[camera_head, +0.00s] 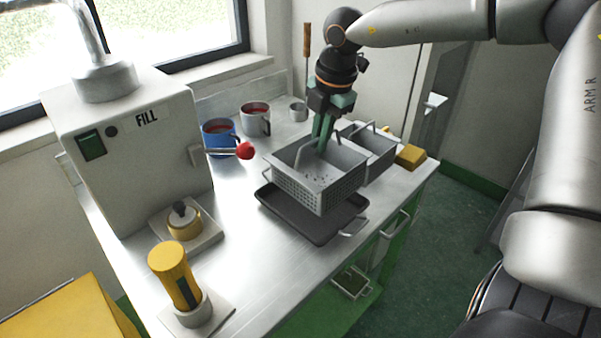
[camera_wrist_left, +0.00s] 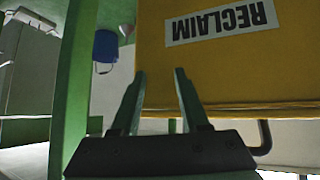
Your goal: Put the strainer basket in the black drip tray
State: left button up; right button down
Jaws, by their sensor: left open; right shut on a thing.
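The grey strainer basket (camera_head: 330,195), with perforated walls and a wire handle, hangs level above the black drip tray (camera_head: 284,222). The front edge and handle of the drip tray show below it, and the basket hides its back part. A gap between basket and tray seems to show, but its height is hard to tell. My right gripper (camera_head: 322,144) is shut on the basket's handle from above. My left gripper (camera_wrist_left: 160,72) is open and empty in the left wrist view, away from the basket, in front of a yellow bin (camera_wrist_left: 215,65) labelled RECLAIM.
A second grey basket-like container (camera_head: 383,155) stands close behind right, with a yellow block (camera_head: 410,157) beside it. The FILL machine (camera_head: 130,150) stands left, its red-knobbed lever (camera_head: 245,151) reaching toward the basket. A blue mug (camera_head: 219,137) and grey mug (camera_head: 256,119) stand behind.

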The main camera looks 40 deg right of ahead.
aim_at(309, 178)
jog(key=f, duration=0.1)
jog(key=w+f, duration=0.1)
jog(key=f, duration=0.1)
jog(key=shift+w+a+f, duration=0.2)
jog(key=shift+a, duration=0.05)
notch_tip(309, 178, down, 3)
jog(key=shift+s+r, duration=0.1)
jog(key=shift+s, duration=0.05)
jog(key=shift+f, duration=0.35)
jog(key=shift+f, duration=0.2)
jog(key=c, duration=1)
grip_release()
jog(key=shift+r, duration=0.35)
jog(key=r, duration=0.3)
jog(key=s+r, duration=0.1)
jog(key=r, duration=0.3)
jog(key=s+r, duration=0.1)
jog(key=r, duration=0.3)
jog(key=shift+s+d+r, duration=0.1)
jog(key=shift+r, duration=0.1)
